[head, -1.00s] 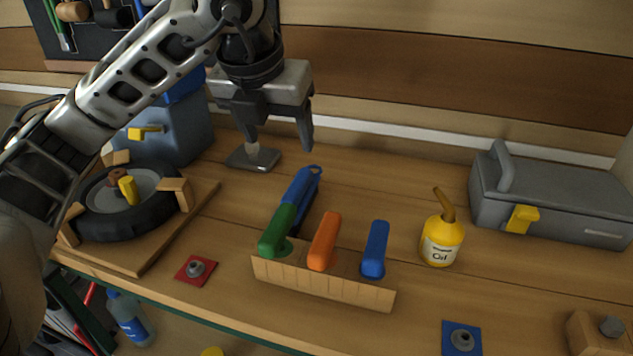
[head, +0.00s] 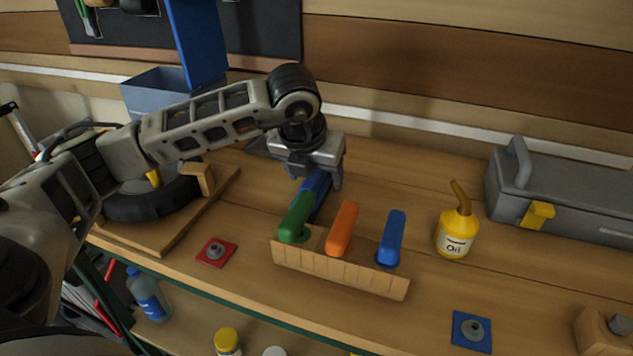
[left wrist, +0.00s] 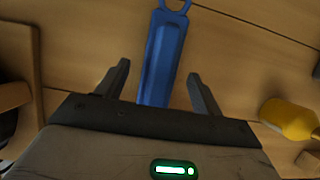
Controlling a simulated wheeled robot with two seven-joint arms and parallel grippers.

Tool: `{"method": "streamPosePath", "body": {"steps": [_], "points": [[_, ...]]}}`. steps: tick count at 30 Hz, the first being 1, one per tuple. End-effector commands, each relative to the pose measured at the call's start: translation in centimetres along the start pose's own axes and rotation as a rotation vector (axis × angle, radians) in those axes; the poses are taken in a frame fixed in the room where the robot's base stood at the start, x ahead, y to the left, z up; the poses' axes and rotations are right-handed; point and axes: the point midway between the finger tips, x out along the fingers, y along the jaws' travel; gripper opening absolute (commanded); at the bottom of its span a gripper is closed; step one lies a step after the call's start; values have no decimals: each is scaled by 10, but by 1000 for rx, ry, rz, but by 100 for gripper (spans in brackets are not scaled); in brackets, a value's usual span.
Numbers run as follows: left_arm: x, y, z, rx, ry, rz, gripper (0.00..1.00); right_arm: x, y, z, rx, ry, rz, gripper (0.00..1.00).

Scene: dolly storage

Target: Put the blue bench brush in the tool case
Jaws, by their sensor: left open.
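The blue bench brush (head: 315,194) lies on the bench behind the green-handled tool, its far end hidden by my left gripper. My left gripper (head: 313,178) is open and points down just over the brush. In the left wrist view, the brush (left wrist: 162,55) runs lengthwise between the two open fingers (left wrist: 158,72), its hanging loop at the top. I see no finger touching it. A blue-grey case (head: 152,92) stands at the back left with its blue lid (head: 197,45) raised; my arm hides its lower part. My right gripper is not in view.
A wooden rack (head: 340,270) holds green, orange (head: 343,228) and blue (head: 391,238) handles in front of the brush. A yellow oil can (head: 455,233) stands right. A closed grey toolbox (head: 570,190) stands at the back right. A tyre on a board (head: 175,228) sits left.

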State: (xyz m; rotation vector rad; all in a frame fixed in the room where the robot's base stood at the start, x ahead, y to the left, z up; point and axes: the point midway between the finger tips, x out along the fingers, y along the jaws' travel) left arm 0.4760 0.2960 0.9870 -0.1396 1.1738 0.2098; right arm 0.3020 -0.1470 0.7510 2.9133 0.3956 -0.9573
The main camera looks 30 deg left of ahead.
Motion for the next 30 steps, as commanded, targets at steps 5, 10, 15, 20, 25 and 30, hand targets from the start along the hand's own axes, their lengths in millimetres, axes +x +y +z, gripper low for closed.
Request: {"method": "streamPosePath", "body": {"steps": [5,10,15,20,25,30], "points": [[6,0,0,1,-2,0,67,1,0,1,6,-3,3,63],[6,0,0,1,-1,-1,56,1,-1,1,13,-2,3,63],[6,0,0,1,-1,-1,16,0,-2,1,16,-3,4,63],[6,0,0,0,-3,-1,16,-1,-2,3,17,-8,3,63],[0,-1,3,0,-5,-3,16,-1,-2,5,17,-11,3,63],[-27,-1,15,0,-9,-4,16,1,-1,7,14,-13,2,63]]}}
